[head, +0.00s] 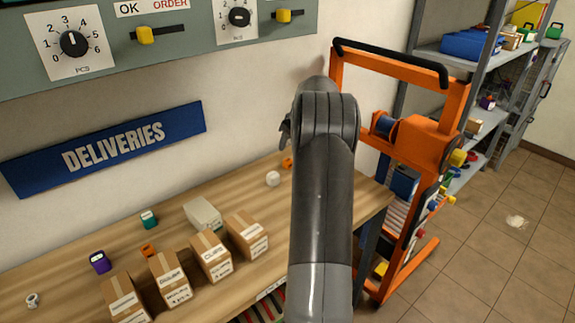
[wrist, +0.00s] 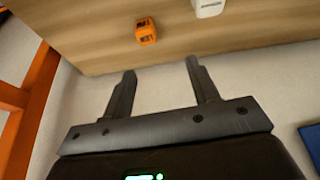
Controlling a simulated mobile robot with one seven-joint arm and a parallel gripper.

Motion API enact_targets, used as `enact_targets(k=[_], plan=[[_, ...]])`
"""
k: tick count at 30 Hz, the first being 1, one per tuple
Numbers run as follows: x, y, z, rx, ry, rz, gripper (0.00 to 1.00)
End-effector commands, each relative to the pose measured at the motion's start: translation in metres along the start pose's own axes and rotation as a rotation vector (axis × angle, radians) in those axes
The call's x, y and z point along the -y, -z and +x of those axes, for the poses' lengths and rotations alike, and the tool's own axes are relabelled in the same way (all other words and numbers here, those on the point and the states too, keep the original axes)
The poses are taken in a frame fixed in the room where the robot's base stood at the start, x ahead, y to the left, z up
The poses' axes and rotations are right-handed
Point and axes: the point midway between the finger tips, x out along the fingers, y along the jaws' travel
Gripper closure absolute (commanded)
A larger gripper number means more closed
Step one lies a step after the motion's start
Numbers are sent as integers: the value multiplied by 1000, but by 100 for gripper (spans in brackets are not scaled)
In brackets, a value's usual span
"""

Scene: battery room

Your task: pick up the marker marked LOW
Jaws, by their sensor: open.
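No marker with a readable LOW label shows in either view. Small coloured pieces lie on the wooden bench: an orange one (wrist: 146,31) and a white one (wrist: 208,7) in the wrist view. In the head view are an orange piece (head: 287,163), a white one (head: 273,178), a teal one (head: 149,219), a second orange one (head: 148,250), a purple one (head: 101,262) and a white ring-like one (head: 32,300). My gripper (wrist: 161,70) is open and empty, with the orange piece beyond its fingertips. My arm mostly hides the gripper in the head view.
Several cardboard boxes (head: 211,256) and a pale grey box (head: 203,216) stand on the bench (head: 75,253). The wall carries a DELIVERIES sign (head: 105,149) and a dial panel (head: 130,60). An orange lift frame (head: 415,140) stands close to the bench's right end; shelves (head: 470,80) are behind.

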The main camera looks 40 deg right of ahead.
Motion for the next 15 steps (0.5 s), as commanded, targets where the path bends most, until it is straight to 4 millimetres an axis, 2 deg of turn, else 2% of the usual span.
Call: enact_targets(k=[4, 8, 15], plan=[[-13, -5, 11, -3, 3, 0, 45], [-13, -5, 23, -2, 5, -1, 45], [-14, -6, 59, -3, 3, 0, 45]])
